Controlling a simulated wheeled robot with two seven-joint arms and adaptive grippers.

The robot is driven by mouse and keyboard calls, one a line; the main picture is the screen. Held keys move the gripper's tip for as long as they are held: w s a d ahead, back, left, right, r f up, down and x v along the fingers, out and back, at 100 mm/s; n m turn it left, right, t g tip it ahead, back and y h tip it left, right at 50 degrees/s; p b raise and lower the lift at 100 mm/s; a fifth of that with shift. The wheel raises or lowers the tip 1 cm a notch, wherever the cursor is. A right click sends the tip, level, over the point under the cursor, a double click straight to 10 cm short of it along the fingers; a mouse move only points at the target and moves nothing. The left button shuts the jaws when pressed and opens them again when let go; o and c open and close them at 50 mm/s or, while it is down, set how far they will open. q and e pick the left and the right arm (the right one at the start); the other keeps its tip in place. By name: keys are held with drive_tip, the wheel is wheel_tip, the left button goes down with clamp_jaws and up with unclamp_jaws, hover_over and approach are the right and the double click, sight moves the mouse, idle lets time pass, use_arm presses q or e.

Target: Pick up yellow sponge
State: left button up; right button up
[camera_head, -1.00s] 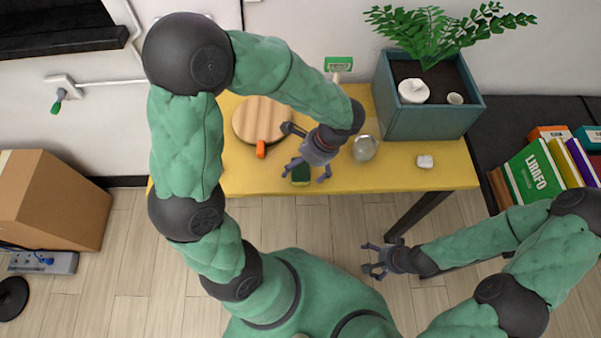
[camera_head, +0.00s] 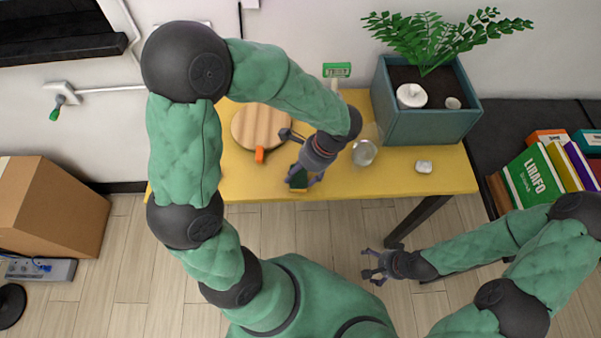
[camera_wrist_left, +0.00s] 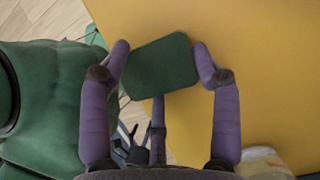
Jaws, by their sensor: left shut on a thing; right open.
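The sponge (camera_head: 298,183) is at the front edge of the yellow table (camera_head: 400,178). It shows a dark green face and a thin yellow strip at its lower edge. My left gripper (camera_head: 304,182) is shut on it. In the left wrist view the sponge (camera_wrist_left: 158,70) shows as a dark green rounded rectangle, a little tilted, between the purple fingers of the left gripper (camera_wrist_left: 160,64). Whether it touches the table I cannot tell. My right gripper (camera_head: 371,265) is open and empty, over the floor in front of the table.
A small whitish item (camera_head: 424,166) and a planter (camera_head: 425,120) are farther right.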

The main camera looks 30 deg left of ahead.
sight(301, 175)
use_arm(q)
drive_tip(key=shift+r, duration=0.4)
wheel_tip(301, 175, up, 3)
drive_tip(key=p, duration=0.2)
drive_tip(key=shift+s+p, duration=0.15)
drive_tip(key=shift+p, duration=0.15)
drive_tip(key=s+d+r+p, duration=0.1)
drive_tip(key=s+r+p, duration=0.1)
drive_tip(key=s+r, duration=0.2)
drive_tip(key=shift+s+d+r+p, duration=0.2)
drive_tip(key=shift+r+p, duration=0.15)
drive_tip(key=shift+r, duration=0.45)
drive_tip(key=s+d+r+p, duration=0.1)
drive_tip(key=s, duration=0.2)
drive_tip(key=s+r+p, duration=0.1)
drive_tip(key=s, duration=0.1)
drive_tip(key=s+d+r+p, duration=0.1)
drive_tip(key=s, duration=0.2)
drive_tip(key=shift+s+d+r, duration=0.3)
drive_tip(key=shift+s+d, duration=0.05)
